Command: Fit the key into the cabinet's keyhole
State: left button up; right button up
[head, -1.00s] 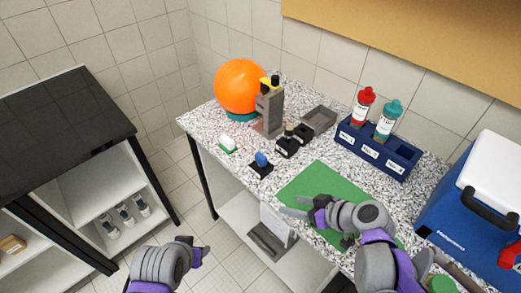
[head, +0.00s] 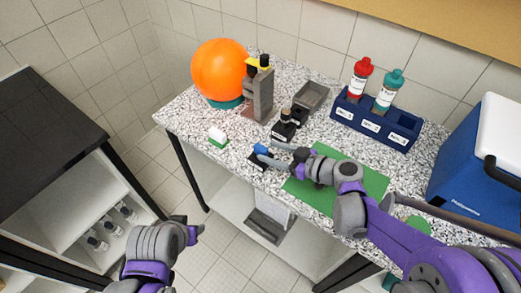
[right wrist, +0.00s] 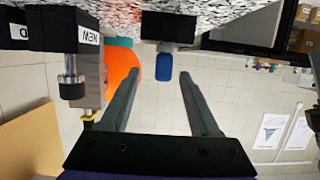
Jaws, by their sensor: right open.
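A small blue piece (head: 260,149), possibly the key's head, stands in a black base (head: 256,164) near the counter's front edge. The blue piece (right wrist: 165,66) also shows in the right wrist view, held in its black block (right wrist: 167,27). My right gripper (head: 274,155) is open beside it. In the right wrist view, the fingertips (right wrist: 158,80) point at the blue piece, which appears in the gap between them, not clamped. My left gripper (head: 193,229) is off the counter at lower left; its jaw state is unclear. I cannot make out a keyhole.
A green mat (head: 369,180) lies under my right arm. Black blocks with knobs (head: 283,131), a grey tray (head: 311,96), a grey stand (head: 262,95), an orange ball (head: 218,70) and a blue bottle rack (head: 345,118) stand behind. A green-and-white item (head: 218,137) is left.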

aim_at(255, 147)
jog(key=x, duration=0.6)
jog(key=shift+s+a+r, duration=0.15)
jog(key=shift+a+r, duration=0.1)
jog(key=shift+a, duration=0.05)
jog(key=shift+w+a+f, duration=0.2)
jog(key=shift+w+a, duration=0.15)
grip_shut()
